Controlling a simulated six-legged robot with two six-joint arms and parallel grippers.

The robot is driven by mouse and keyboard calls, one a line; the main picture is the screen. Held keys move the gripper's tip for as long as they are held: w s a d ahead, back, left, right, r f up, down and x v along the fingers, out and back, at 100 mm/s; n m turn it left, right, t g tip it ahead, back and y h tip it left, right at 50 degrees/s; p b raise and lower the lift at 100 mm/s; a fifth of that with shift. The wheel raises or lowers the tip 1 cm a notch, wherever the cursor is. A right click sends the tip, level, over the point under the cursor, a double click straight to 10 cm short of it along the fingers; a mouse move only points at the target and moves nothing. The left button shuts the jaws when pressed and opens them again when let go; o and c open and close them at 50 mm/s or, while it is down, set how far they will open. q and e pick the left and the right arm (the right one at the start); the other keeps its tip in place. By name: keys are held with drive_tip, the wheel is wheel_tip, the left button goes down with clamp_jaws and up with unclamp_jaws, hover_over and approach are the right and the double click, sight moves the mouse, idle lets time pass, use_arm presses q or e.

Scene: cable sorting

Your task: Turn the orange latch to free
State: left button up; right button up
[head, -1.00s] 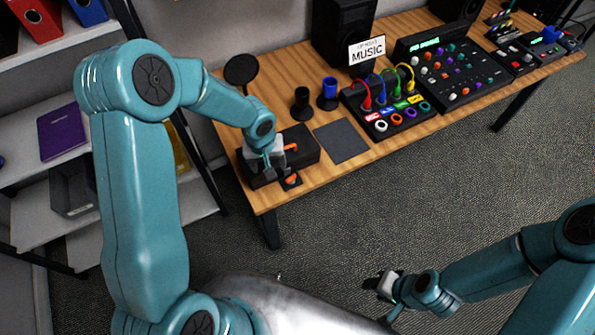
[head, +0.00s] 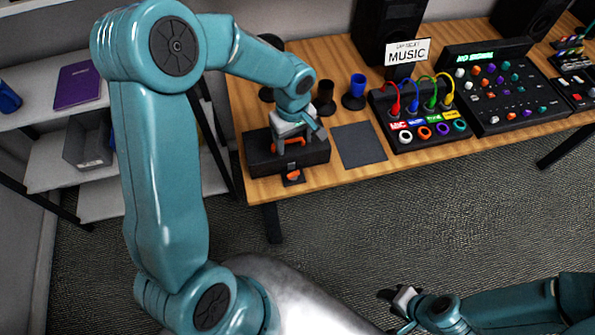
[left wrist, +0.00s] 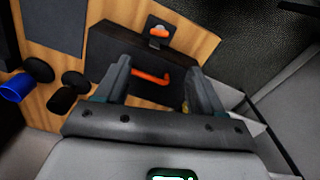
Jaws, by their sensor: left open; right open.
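The orange latch (head: 293,176) is a small orange piece on a dark plate, in front of a black case (head: 318,153) at the table's near left edge. It also shows in the left wrist view (left wrist: 160,31), above the case. An orange handle (left wrist: 152,77) sits on the case. My left gripper (head: 290,137) is open above the case, by the handle. In the left wrist view its fingers (left wrist: 158,68) stand apart on either side of the handle, with the latch beyond them. Whether they touch the handle I cannot tell. My right gripper (head: 395,297) is open and empty, low over the floor.
A dark square mat (head: 359,145) lies right of the case. A black cup (head: 326,97) and a blue cup (head: 355,90) stand behind. A cable box (head: 420,115) with coloured cables is further right. A shelf (head: 70,150) stands left of the table.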

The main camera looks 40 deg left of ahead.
use_arm(q)
drive_tip(key=b, duration=0.3)
hover_over(293, 173)
wheel_tip(293, 173, down, 6)
wheel_tip(293, 173, down, 10)
drive_tip(key=b, duration=0.5)
drive_tip(key=shift+d+f, duration=0.1)
drive_tip(key=shift+f, duration=0.15)
drive_tip(key=shift+w, duration=0.1)
